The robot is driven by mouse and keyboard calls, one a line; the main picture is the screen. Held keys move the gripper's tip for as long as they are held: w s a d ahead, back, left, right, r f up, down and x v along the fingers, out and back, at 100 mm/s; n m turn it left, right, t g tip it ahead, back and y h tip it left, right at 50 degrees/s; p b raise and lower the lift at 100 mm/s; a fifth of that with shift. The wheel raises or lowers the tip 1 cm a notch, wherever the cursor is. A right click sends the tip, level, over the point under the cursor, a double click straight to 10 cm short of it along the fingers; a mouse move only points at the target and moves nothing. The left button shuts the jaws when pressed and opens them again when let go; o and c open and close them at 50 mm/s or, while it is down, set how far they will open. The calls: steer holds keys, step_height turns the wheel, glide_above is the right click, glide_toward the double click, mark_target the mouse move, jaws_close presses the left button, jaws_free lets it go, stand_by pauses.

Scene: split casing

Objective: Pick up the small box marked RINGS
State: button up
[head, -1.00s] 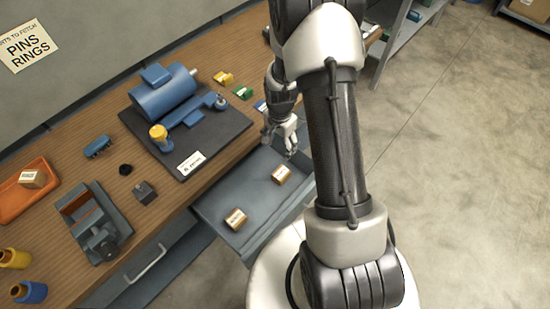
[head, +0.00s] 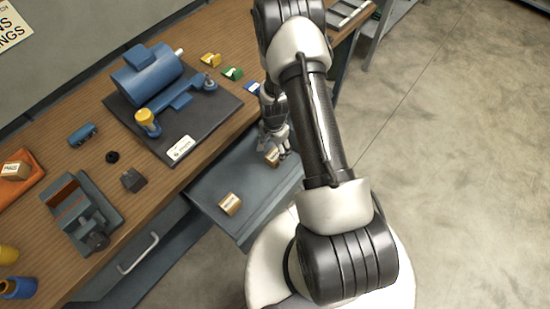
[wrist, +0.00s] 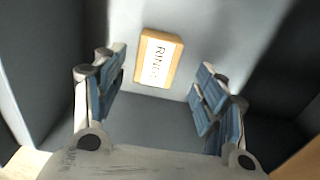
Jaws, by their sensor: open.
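The small box marked RINGS (wrist: 158,59) lies on the grey drawer floor in the wrist view, label facing up. My gripper (wrist: 160,92) is open above it, and the box sits between and slightly beyond the two blue-padded fingers, not visibly touched. In the head view my gripper (head: 275,148) is down in the open drawer (head: 245,213), and the RINGS box (head: 272,159) is partly hidden behind the fingers. A second small box (head: 230,204) lies in the drawer to the left; its label is too small to read.
The drawer walls are close around my gripper. The wooden bench (head: 190,203) above the drawer holds a blue motor (head: 155,75) on a dark plate, a grey vise (head: 83,212) and an orange tray (head: 22,187) with another small box.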

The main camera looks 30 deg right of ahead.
mark_target(275, 155)
steer(key=f, duration=0.1)
steer(key=f+b, duration=0.1)
steer(key=f, duration=0.2)
steer(key=shift+s, duration=0.25)
steer(key=shift+w+f+b, duration=0.1)
steer(key=shift+f+b, duration=0.25)
steer(key=shift+f, duration=0.15)
steer(key=shift+r, duration=0.1)
steer(key=c, duration=1.3)
